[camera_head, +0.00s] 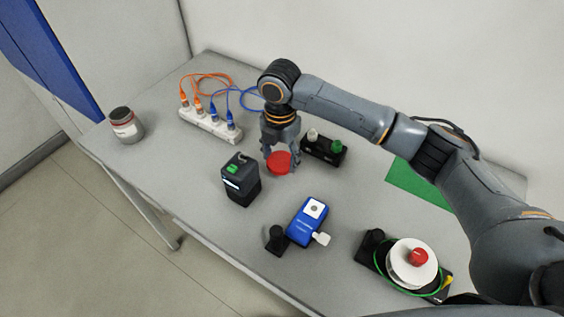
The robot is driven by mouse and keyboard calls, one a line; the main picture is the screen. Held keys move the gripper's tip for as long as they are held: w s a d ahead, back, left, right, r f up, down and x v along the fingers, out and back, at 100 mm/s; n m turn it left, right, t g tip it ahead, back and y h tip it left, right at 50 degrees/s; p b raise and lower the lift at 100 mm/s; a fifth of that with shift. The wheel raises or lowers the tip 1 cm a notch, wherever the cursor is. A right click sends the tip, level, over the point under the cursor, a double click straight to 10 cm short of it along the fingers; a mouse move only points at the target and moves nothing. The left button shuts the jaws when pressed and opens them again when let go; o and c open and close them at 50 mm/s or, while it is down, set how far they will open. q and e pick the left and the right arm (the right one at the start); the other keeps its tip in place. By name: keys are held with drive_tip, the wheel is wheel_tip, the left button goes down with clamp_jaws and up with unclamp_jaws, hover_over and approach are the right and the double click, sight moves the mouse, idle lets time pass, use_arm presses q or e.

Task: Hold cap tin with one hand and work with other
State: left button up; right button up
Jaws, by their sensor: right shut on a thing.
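A red, round, flat thing, which looks like the cap tin (278,163), is on or just above the grey table. My right gripper (281,157) points down with its fingers on either side of the tin and is shut on it. The fingers hide part of the tin, and I cannot tell whether it is clear of the table. My left gripper is not in view.
Near the tin are a black box with a green button (240,182), a blue device (307,222) and a black holder with two caps (324,148). A white strip with cables (210,126), a grey jar (126,126), a white spool (399,270) and a green mat (415,184) lie farther off.

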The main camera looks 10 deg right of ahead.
sight(280, 161)
drive_tip(key=shift+f, duration=1.8)
drive_tip(key=shift+f, duration=0.1)
drive_tip(key=o, duration=1.3)
wheel_tip(280, 161, up, 12)
drive_tip(key=b, duration=0.1)
drive_tip(key=shift+b, duration=0.4)
drive_tip(key=shift+s, duration=0.1)
